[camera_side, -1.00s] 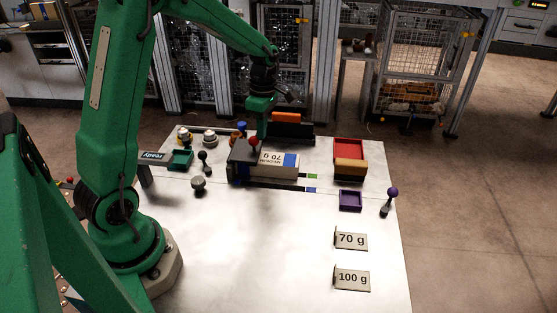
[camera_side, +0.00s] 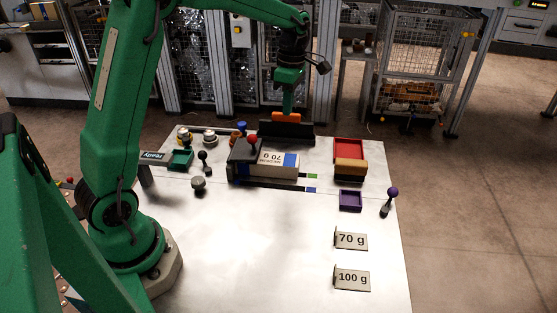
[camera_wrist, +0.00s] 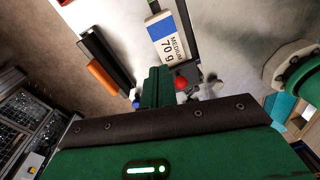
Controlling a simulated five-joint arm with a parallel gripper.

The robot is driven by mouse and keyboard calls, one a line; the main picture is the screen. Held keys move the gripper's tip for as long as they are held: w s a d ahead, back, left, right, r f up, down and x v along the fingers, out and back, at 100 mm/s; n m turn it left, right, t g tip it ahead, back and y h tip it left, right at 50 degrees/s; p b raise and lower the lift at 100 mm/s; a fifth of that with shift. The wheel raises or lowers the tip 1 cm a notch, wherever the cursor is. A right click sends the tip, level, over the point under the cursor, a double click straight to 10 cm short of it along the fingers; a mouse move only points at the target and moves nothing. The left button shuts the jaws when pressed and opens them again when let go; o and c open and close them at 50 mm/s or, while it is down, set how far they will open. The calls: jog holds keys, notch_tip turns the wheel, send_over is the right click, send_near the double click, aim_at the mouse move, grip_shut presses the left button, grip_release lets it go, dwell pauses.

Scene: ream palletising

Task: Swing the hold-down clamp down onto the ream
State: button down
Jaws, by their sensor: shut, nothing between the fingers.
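The ream (camera_side: 275,164), a white block labelled 70 g with a blue end, lies on the table; the wrist view shows its label (camera_wrist: 168,45). A black plate with an orange grip, which looks like the hold-down clamp (camera_side: 288,131), stands upright behind the ream, apart from it. It also shows left of the ream in the wrist view (camera_wrist: 98,52). My gripper (camera_side: 289,112) is shut and empty, at the orange grip in the side view. In the wrist view its fingers (camera_wrist: 155,80) lie between grip and ream; I cannot tell whether they touch the grip.
A dark block with a red knob (camera_side: 252,139) stands at the ream's left end. A red tray (camera_side: 349,148) and a purple tray (camera_side: 350,201) are on the right, near a purple-knobbed post (camera_side: 388,202). The front table is clear left of the 70 g sign (camera_side: 351,240).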

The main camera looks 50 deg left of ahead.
jog(key=shift+w+d+r, duration=0.35)
jog(key=shift+w+d, duration=0.2)
jog(key=shift+w, duration=0.05)
jog(key=s+a+r+n, duration=0.1)
jog(key=s+a+r, duration=0.2)
jog(key=s, duration=0.3)
jog(key=s+a+r+n+t, duration=0.1)
jog(key=s+a+r, duration=0.2)
jog(key=s+a, duration=0.2)
jog(key=shift+s+t, duration=0.3)
jog(key=shift+s, duration=0.85)
send_over(247, 149)
jog(key=s, duration=0.1)
jog(key=f, duration=1.1)
jog(key=shift+a+f, duration=0.2)
jog(key=shift+f, duration=0.2)
jog(key=shift+w+d+f, duration=0.25)
jog(key=shift+w+f, duration=0.2)
jog(key=shift+f, duration=0.1)
